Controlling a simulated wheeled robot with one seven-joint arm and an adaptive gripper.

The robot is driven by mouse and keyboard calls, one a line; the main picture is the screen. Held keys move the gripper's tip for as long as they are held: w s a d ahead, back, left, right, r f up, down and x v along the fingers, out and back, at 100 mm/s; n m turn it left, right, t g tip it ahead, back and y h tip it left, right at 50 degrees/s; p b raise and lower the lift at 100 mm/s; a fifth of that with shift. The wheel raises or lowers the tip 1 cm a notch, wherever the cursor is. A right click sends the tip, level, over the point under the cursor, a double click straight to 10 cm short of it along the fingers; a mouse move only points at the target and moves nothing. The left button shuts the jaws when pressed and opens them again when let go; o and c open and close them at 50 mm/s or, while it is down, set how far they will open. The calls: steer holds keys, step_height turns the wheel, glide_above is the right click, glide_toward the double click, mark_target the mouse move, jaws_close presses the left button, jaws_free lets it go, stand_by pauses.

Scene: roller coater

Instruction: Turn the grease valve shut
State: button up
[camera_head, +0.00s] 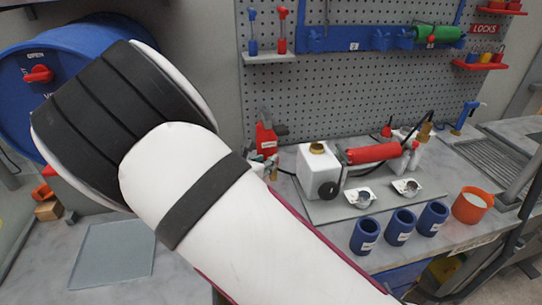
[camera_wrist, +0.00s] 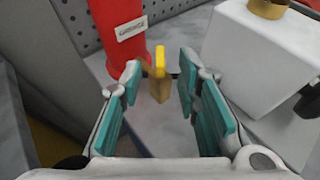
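The red grease container (camera_wrist: 122,28) stands at the top of the wrist view with a white label that seems to read GREASE. In the head view the red container (camera_head: 266,140) is at the back of the bench, left of the white tank. My gripper (camera_wrist: 160,72) is open, with one teal-padded finger on each side of the handle. I see gaps between the pads and the handle. In the head view my arm hides most of the gripper.
A white tank (camera_head: 316,172) with a brass cap stands close to the right finger; it also shows in the wrist view (camera_wrist: 258,55). A red roller (camera_head: 374,153) lies beyond it. Blue cups (camera_head: 365,236) and an orange cup (camera_head: 471,206) stand at the front. A pegboard (camera_head: 345,92) rises behind.

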steer(key=shift+x, duration=2.45)
